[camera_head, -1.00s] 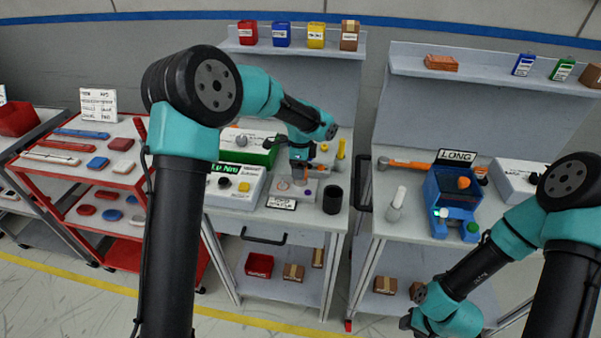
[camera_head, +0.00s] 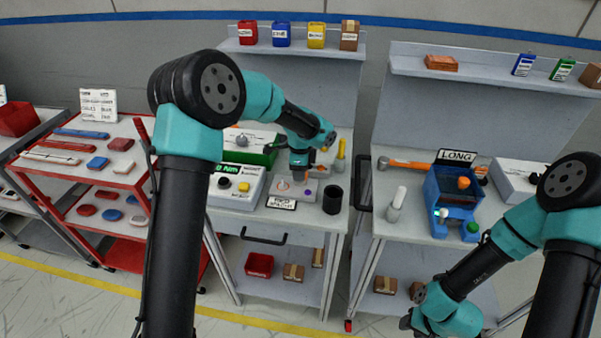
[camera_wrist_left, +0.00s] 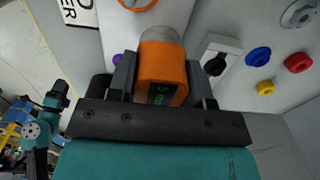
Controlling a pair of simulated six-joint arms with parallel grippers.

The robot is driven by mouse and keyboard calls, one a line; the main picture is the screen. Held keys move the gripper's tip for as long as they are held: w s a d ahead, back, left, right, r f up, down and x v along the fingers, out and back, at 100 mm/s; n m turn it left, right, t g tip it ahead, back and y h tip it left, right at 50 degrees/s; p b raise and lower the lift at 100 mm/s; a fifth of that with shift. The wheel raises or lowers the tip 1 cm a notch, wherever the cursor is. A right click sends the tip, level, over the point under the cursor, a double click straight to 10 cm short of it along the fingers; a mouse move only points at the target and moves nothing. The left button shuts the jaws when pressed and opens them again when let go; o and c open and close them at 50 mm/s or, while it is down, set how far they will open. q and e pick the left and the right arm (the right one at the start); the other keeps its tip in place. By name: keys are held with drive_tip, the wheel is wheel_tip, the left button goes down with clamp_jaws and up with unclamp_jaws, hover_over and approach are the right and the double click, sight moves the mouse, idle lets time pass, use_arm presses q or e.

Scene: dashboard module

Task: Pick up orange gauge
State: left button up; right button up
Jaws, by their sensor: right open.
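The orange gauge (camera_wrist_left: 163,74) is a small block with a dark green display. It sits between the two fingers of my left gripper (camera_wrist_left: 163,85), which press close against both its sides. In the head view a bit of the orange gauge (camera_head: 299,172) shows under my left gripper (camera_head: 299,168), above the white fixture (camera_head: 290,189) on the middle bench. A grey round part shows beyond the gauge in the wrist view. My right gripper (camera_head: 420,322) is low at the bottom right, away from the gauge; its fingers are hardly visible.
A black cup (camera_head: 332,199) stands just right of the fixture. A control box (camera_head: 236,187) stands to its left and a yellow-handled tool (camera_head: 341,155) behind. A blue LONG station (camera_head: 452,200) is on the right bench.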

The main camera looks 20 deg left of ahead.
use_arm(q)
drive_tip(key=c, duration=0.6)
drive_tip(key=shift+o, duration=0.2)
drive_tip(key=shift+r, duration=0.1)
drive_tip(key=shift+r, duration=1.8)
drive_tip(key=s+d+r, duration=0.1)
drive_tip(key=s+d, duration=0.3)
drive_tip(key=s, duration=1.1)
drive_tip(key=shift+s+d, duration=0.2)
drive_tip(key=shift+r, duration=0.1)
